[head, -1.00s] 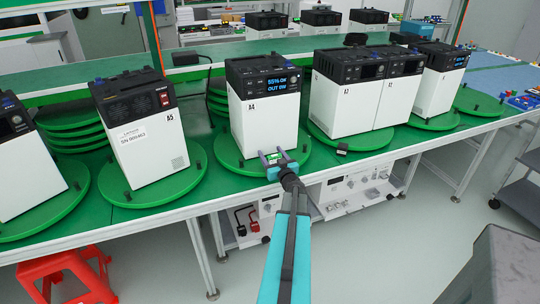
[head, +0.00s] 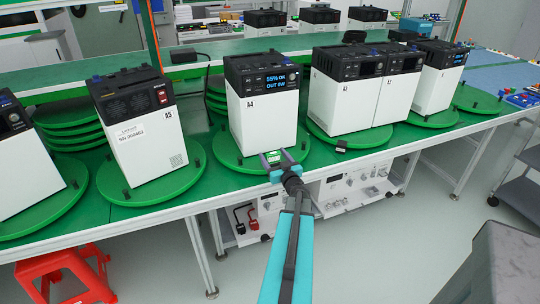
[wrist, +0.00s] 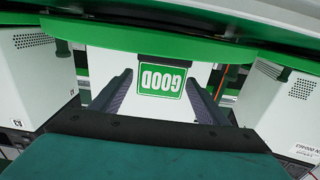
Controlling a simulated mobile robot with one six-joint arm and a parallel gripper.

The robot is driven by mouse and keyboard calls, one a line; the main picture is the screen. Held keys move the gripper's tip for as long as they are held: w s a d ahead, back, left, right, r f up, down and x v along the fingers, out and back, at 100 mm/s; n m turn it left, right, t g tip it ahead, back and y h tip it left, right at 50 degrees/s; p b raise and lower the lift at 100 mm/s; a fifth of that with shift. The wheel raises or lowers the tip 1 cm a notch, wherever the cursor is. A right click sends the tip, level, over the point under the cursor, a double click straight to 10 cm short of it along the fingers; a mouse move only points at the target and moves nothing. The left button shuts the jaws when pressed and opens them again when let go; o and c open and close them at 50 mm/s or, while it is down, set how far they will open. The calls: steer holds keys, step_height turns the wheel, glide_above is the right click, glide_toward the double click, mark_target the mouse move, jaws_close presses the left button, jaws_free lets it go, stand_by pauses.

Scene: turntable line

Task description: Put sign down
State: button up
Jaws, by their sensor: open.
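The sign (wrist: 163,83) is a small green plate with white GOOD lettering on a black base. It appears upside down in the wrist view. In the head view the sign (head: 272,157) is small, at the front of the green turntable (head: 232,158) below the white unit A4 (head: 264,122). My gripper (head: 275,162) is at the turntable's front edge. In the wrist view my gripper (wrist: 160,84) is open, with a finger on each side of the sign and a visible gap to both. Whether the base touches the turntable is unclear.
Unit A5 (head: 146,138) stands on a turntable to the left. Joined units A3 and A2 (head: 345,103) stand to the right. A red stool (head: 65,265) is at lower left.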

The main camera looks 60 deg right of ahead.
steer(key=b+v, duration=0.1)
steer(key=v, duration=0.7)
stand_by(0.8)
stand_by(0.3)
